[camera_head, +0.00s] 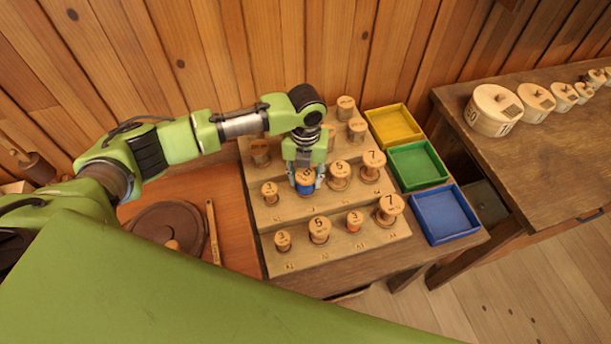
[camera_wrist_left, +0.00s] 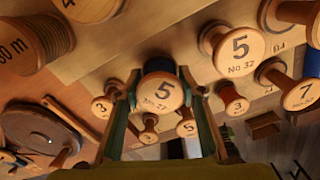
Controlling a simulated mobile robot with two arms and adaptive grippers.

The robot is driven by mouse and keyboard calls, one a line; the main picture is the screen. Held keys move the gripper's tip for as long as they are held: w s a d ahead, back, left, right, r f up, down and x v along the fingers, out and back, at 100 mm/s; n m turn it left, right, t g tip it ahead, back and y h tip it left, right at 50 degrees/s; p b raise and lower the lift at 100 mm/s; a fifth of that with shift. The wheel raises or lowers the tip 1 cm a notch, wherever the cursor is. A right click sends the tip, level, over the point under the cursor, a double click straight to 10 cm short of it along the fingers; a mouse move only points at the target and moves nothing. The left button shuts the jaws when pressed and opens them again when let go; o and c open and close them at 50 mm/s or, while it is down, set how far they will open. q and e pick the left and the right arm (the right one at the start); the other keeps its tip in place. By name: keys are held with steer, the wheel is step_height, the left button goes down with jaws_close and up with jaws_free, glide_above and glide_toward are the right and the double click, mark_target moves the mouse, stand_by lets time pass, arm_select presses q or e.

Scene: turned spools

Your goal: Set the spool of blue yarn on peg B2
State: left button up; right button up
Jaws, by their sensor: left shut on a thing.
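My left gripper (camera_head: 305,182) is over the middle step of the wooden peg rack (camera_head: 345,249), with its fingers shut on the spool of blue yarn (camera_head: 306,189). In the left wrist view the spool's round wooden top (camera_wrist_left: 160,92), marked 5, sits between the two fingers (camera_wrist_left: 160,110). The spool is upright in the second place from the left in the middle row, which fits B2. The fingers and spool hide the peg, so I cannot tell whether the spool is down on it. My right gripper is not in view.
Spools stand close on both sides, marked 3 (camera_head: 270,190) and 5 (camera_head: 339,172). The front row is filled too. A yellow tray (camera_head: 394,125), a green tray (camera_head: 417,164) and a blue tray (camera_head: 446,214) line the right. A dark round lid (camera_head: 168,222) lies left.

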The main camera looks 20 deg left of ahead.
mark_target(305, 174)
arm_select(q)
steer(key=shift+p, duration=0.3)
steer(key=shift+f+b, duration=0.4)
steer(key=shift+f, duration=0.2)
stand_by(0.6)
steer(key=o, duration=0.8)
step_height(305, 174, up, 8)
steer(key=p, duration=0.8)
steer(key=shift+r, duration=0.2)
steer(key=shift+r+p, duration=0.7)
steer(key=shift+r, duration=0.65)
steer(key=shift+f, duration=0.1)
